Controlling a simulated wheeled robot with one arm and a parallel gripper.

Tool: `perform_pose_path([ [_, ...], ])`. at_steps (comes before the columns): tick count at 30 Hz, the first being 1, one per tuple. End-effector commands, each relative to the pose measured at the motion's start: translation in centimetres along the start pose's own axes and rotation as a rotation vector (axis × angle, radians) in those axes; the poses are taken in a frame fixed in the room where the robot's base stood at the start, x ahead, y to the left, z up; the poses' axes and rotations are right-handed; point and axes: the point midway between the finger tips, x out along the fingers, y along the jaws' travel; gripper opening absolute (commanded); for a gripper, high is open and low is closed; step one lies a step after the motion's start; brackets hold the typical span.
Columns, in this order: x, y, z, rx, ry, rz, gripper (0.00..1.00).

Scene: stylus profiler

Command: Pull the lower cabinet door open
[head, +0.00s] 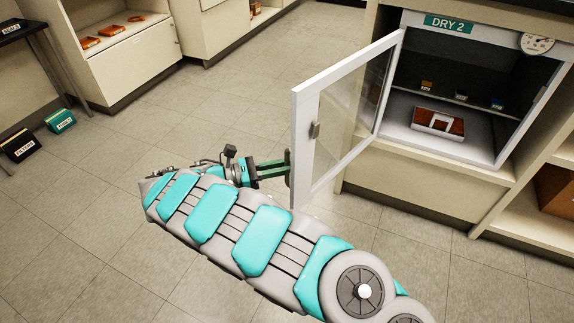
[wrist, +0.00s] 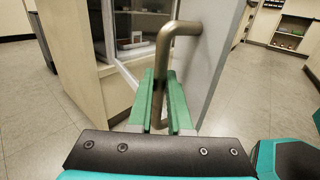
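The cabinet door (head: 298,140), a white frame with a glass pane, stands swung wide open from the cabinet marked DRY 2 (head: 403,82). Its hinge side is at the cabinet's left edge. My gripper (head: 288,169) is at the door's free edge, on its outer side, and the door partly hides the fingertips in the head view. In the wrist view the green fingers of my gripper (wrist: 164,105) lie on both sides of the bent metal handle (wrist: 163,60) and appear closed on it. The door's outer face (wrist: 215,60) shows to the right of the handle.
A shelf with orange items (head: 112,30) and two file boxes (head: 60,120) are at left. The floor (head: 190,110) between is clear.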

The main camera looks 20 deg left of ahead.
Motion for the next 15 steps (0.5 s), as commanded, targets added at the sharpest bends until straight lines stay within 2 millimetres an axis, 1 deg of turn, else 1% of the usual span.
perform_pose_path([
  [1, 0.11, 0.02, 0.04, 0.000, 0.000, -0.002, 0.19],
  [6, 0.07, 0.02, 0.02, 0.000, 0.000, -0.001, 0.39],
  [9, 0.05, 0.01, 0.02, 0.000, 0.000, -0.001, 0.47],
  [15, 0.03, 0.01, 0.01, 0.000, 0.000, 0.000, 0.47],
])
